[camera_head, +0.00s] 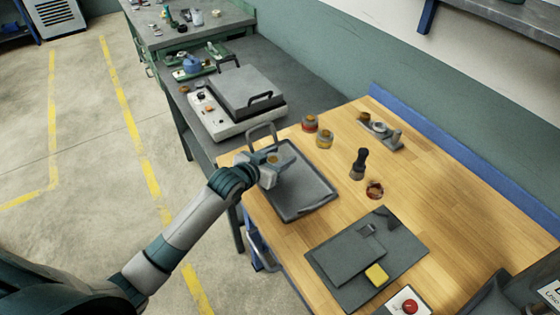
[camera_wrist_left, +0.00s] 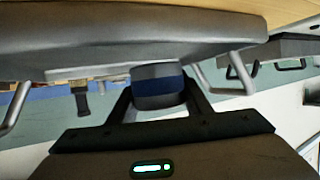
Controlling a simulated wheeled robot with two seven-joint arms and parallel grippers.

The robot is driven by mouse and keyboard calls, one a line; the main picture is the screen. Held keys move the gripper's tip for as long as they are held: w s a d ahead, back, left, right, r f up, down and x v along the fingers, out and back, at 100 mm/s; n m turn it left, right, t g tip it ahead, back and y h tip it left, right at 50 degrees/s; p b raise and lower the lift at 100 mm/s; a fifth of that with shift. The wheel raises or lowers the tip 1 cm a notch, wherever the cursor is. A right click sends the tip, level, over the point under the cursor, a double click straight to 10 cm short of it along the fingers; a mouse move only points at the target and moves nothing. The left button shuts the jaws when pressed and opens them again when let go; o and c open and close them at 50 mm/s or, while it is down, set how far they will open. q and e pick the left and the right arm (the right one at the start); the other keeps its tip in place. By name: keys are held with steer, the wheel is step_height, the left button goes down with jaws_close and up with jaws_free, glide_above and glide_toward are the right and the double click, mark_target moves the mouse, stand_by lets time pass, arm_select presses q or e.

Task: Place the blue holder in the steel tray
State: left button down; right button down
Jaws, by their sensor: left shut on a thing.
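The steel tray (camera_head: 318,190) is a shallow dark grey tray with a raised rim and a loop handle at its far end. It lies at the left edge of the wooden bench. My left gripper (camera_head: 272,166) is over the far left part of the tray. In the left wrist view it is shut on the blue holder (camera_wrist_left: 156,86), a short dark cylinder with a blue band between the fingers. The tray's grey side (camera_wrist_left: 140,42) fills the top of that view, close to the holder. I cannot tell whether they touch. My right gripper is not in view.
Two small ringed jars (camera_head: 324,138), a dark-handled stamp-like tool (camera_head: 359,164) and a round amber-brown piece (camera_head: 375,189) stand right of the tray. A grey metal fixture (camera_head: 380,131) is behind. A dark mat (camera_head: 345,262) and red button box (camera_head: 408,302) lie nearer.

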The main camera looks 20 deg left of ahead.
arm_select(q)
step_height(320, 180, down, 2)
steer(key=shift+f+p, duration=0.1)
steer(key=shift+p, duration=0.2)
steer(key=shift+f, duration=0.15)
steer(key=c, duration=0.9)
jaws_free()
steer(key=shift+c, duration=0.2)
steer(key=shift+s, duration=0.1)
